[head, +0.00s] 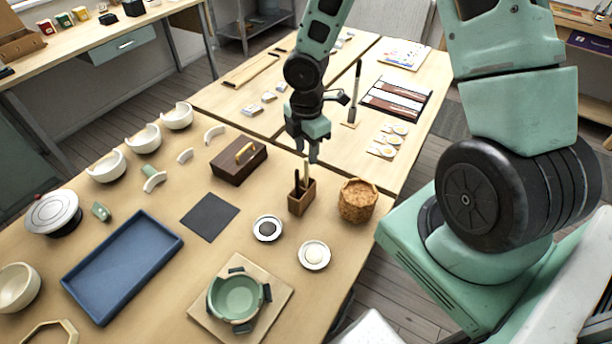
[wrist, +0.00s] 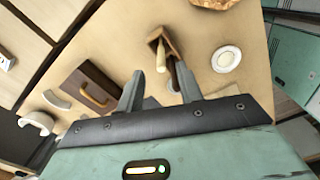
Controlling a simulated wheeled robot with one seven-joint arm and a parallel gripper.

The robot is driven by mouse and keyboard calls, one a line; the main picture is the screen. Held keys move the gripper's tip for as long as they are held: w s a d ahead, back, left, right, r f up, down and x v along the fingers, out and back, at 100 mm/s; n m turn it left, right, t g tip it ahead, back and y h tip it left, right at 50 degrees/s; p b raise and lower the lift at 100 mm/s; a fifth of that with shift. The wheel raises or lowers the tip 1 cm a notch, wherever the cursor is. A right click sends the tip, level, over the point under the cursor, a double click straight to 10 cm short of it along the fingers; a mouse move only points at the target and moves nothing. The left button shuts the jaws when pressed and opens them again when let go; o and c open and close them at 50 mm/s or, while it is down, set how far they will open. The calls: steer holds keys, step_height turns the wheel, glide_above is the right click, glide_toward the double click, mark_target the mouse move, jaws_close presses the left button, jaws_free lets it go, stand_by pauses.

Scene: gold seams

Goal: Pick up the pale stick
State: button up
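The pale stick (head: 305,174) stands upright in a small brown wooden holder (head: 302,203) near the table's right side, its lower part hidden in the holder. A darker stick (head: 296,183) stands beside it. My gripper (head: 307,153) is above the holder, fingers pointing down, close to the pale stick's top. In the wrist view my gripper (wrist: 159,68) is open, with the pale stick (wrist: 161,58) showing in the gap between the two fingertips. I cannot tell whether it touches either finger. The holder (wrist: 170,40) shows just beyond the fingertips.
Two small white dishes (head: 314,255) lie in front. A blue tray (head: 125,265) and a green bowl (head: 238,297) are nearer. Bare tabletop separates them.

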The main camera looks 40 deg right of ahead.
mark_target(306, 183)
steer(key=shift+a+f, duration=0.1)
steer(key=shift+f, duration=3.5)
jaws_close()
